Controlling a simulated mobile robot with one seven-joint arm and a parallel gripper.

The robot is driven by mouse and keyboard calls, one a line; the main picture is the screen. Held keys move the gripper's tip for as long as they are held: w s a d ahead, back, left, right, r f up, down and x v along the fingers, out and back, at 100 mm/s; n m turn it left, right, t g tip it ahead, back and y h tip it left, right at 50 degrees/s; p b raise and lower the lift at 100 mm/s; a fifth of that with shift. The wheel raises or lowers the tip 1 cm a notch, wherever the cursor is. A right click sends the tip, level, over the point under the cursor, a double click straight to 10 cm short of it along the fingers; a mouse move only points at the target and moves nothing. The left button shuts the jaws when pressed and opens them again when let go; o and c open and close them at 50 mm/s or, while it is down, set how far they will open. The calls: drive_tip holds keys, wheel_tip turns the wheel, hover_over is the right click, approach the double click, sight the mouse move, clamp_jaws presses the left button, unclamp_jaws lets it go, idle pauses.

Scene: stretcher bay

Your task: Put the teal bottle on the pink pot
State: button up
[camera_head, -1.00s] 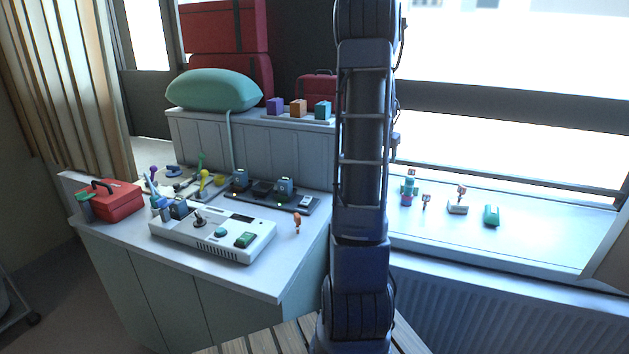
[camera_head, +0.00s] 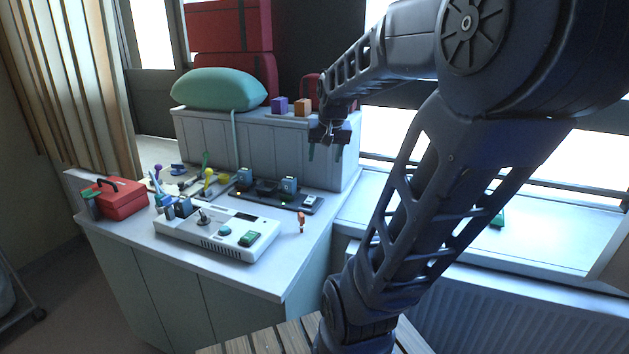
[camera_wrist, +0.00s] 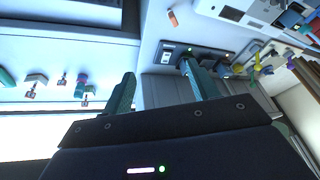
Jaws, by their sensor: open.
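My gripper (camera_head: 325,150) is open and empty, raised above the back right of the white counter. Its two teal-tipped fingers also show in the wrist view (camera_wrist: 158,72), apart with nothing between them. In the wrist view a small teal thing with a pinkish part (camera_wrist: 81,86) stands on the window sill at the left. It may be the teal bottle and the pink pot, but it is too small to tell. In the head view now my arm hides that part of the sill. I make out no other clear teal bottle or pink pot.
The counter holds a white control box (camera_head: 217,235), a red toolbox (camera_head: 121,198), a dark tray (camera_head: 265,192) and a small orange item (camera_head: 301,222). Purple (camera_head: 279,105) and orange (camera_head: 303,107) cubes stand on the raised ledge. A green piece (camera_wrist: 6,78) lies on the sill.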

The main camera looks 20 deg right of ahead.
drive_tip(key=s+a+f+n, duration=0.1)
drive_tip(key=s+a+n, duration=0.2)
drive_tip(key=s+a, duration=0.5)
drive_tip(key=s, duration=0.3)
drive_tip(key=shift+f+n, duration=0.3)
drive_tip(key=shift+f, duration=0.1)
idle(0.5)
